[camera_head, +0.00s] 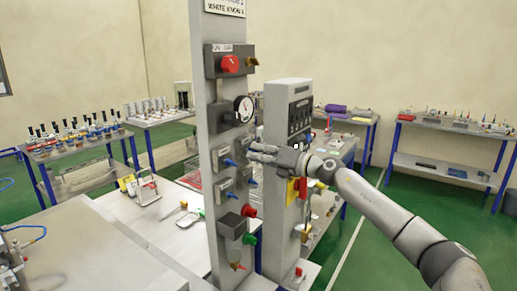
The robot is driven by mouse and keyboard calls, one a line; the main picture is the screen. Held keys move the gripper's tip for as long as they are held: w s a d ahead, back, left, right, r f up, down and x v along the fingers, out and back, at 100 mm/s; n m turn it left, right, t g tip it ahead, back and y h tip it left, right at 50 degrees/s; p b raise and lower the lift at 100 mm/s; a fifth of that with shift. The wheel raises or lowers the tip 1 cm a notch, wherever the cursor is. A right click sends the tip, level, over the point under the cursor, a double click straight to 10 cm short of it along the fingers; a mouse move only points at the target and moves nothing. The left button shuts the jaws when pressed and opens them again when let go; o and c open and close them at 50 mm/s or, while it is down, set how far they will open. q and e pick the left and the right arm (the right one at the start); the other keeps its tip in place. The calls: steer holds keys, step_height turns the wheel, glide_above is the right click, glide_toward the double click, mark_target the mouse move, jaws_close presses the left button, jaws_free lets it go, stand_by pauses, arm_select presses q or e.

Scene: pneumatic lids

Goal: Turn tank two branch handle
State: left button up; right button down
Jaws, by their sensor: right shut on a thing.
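A tall grey panel post (207,120) stands in the middle of the view. It carries several small valve blocks with blue handles, among them an upper left handle (229,163), a lower right handle (252,181) and a lower left handle (231,195). Which belongs to tank two I cannot read. My right gripper (254,149) reaches in from the right at the upper right valve block, beside the post. Its fingers are shut on a valve handle there, which they hide. My left gripper is not in view.
Above are a red knob (230,64) and a round gauge (244,108). Below are a red knob (249,211) and a green knob (250,239). A grey control cabinet (286,95) stands close behind my right gripper. Benches with bottles and tools line the walls.

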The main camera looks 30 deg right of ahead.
steer(key=shift+d+r+m, duration=0.15)
steer(key=shift+r+m, duration=0.15)
steer(key=shift+r, duration=0.1)
steer(key=c, duration=1.6)
jaws_free()
steer(key=shift+f, duration=0.1)
steer(key=shift+c, duration=0.2)
steer(key=shift+w+f, duration=0.1)
steer(key=shift+f, duration=0.05)
steer(key=shift+f, duration=0.1)
steer(key=v, duration=1.1)
steer(key=shift+s, duration=0.45)
